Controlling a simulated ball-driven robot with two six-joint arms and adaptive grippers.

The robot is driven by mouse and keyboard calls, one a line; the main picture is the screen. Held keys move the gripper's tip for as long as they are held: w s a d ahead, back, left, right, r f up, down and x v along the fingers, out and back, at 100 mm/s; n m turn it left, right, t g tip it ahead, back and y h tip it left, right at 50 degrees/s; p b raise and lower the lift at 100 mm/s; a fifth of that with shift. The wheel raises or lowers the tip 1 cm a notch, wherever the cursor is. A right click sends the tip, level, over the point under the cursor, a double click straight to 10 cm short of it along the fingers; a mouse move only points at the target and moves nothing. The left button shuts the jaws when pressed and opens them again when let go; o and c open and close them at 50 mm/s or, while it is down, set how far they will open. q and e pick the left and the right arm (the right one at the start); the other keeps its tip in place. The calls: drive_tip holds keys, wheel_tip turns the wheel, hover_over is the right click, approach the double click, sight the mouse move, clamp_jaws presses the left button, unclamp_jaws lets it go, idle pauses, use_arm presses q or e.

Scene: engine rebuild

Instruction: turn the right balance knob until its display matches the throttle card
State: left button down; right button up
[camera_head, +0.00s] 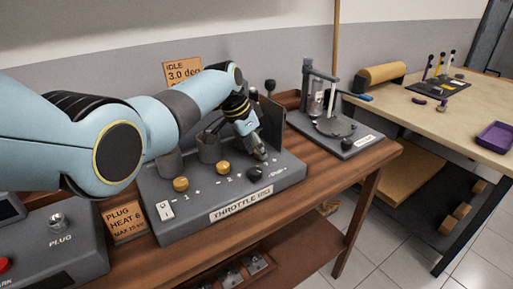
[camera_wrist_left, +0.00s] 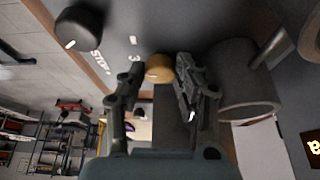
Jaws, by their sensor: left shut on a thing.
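The throttle card (camera_head: 182,70) stands behind the rig and reads "IDLE 3.0 deg"; my arm hides its lower part. The grey throttle rig (camera_head: 190,222) has yellow knobs at left (camera_head: 181,184) and middle (camera_head: 223,168), and a black knob (camera_head: 255,174) in front. My left gripper (camera_head: 261,156) is down at the rig's right side, shut on the yellow right balance knob, which it hides in the head view. In the wrist view this yellow knob (camera_wrist_left: 158,68) sits between the fingertips (camera_wrist_left: 156,75). A mark like "3" shows beside it; the full reading is unclear.
A black knob (camera_wrist_left: 78,28) marked "STOP" is close to the gripper in the wrist view. A grey cylinder (camera_wrist_left: 248,95) stands on the other side. A plug box (camera_head: 60,240) is at left and another rig (camera_head: 335,130) at right on the bench.

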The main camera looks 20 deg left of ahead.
use_arm(q)
drive_tip(key=c, duration=0.9)
unclamp_jaws()
drive_tip(key=shift+w+d, duration=0.1)
drive_tip(key=shift+c, duration=0.2)
drive_tip(key=shift+r, duration=0.1)
drive_tip(key=v, duration=1.2)
